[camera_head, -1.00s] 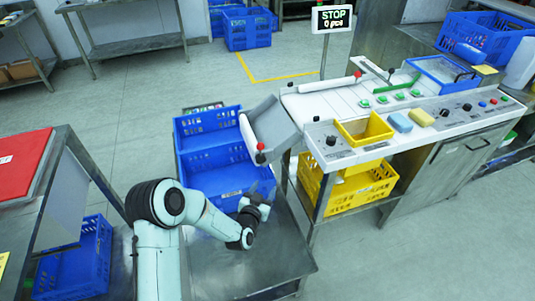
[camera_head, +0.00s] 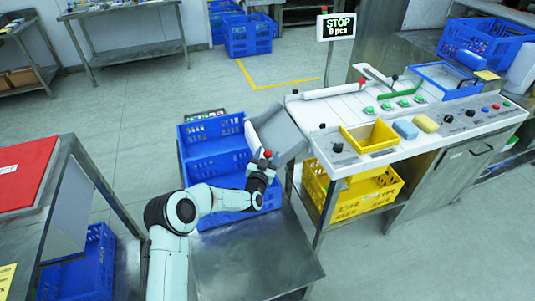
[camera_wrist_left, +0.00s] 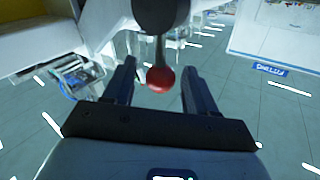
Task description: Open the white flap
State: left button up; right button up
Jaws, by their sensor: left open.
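A white flap (camera_head: 252,136) stands at the lower end of the grey metal chute (camera_head: 281,130), left of the machine. A red ball knob (camera_head: 267,153) on a dark stem shows at its near end. My left gripper (camera_head: 264,164) is at this knob, above the blue crate. In the left wrist view my left gripper (camera_wrist_left: 160,88) is open, and the red knob (camera_wrist_left: 160,79) shows between its two fingers, with a gap on each side. I cannot tell whether either finger touches it. My right gripper is not in view.
Blue crates (camera_head: 215,135) stand below and behind the chute. A bare metal table (camera_head: 255,255) is in front. The machine's white panel (camera_head: 345,108) carries buttons and a yellow bin (camera_head: 369,136).

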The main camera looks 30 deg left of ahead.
pick_arm(q)
jog(key=shift+w+a, duration=0.15)
jog(key=shift+w, duration=0.3)
grip_shut()
jog(key=shift+w+d+f+m+g+p, duration=0.2)
jog(key=shift+w+d+m+g+p, duration=0.25)
jog(key=shift+m+g+p, duration=0.4)
jog(key=shift+w+d+f+m+g+p, duration=0.25)
jog(key=shift+w+d+m+g+p, duration=0.25)
jog(key=shift+m+p, duration=0.55)
jog(key=shift+w+d+f+m+g+p, duration=0.25)
jog(key=shift+w+m+g+p, duration=0.4)
jog(key=shift+p, duration=0.5)
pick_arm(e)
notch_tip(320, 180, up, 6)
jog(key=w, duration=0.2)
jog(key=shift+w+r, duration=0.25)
pick_arm(q)
jog(key=shift+s, duration=0.2)
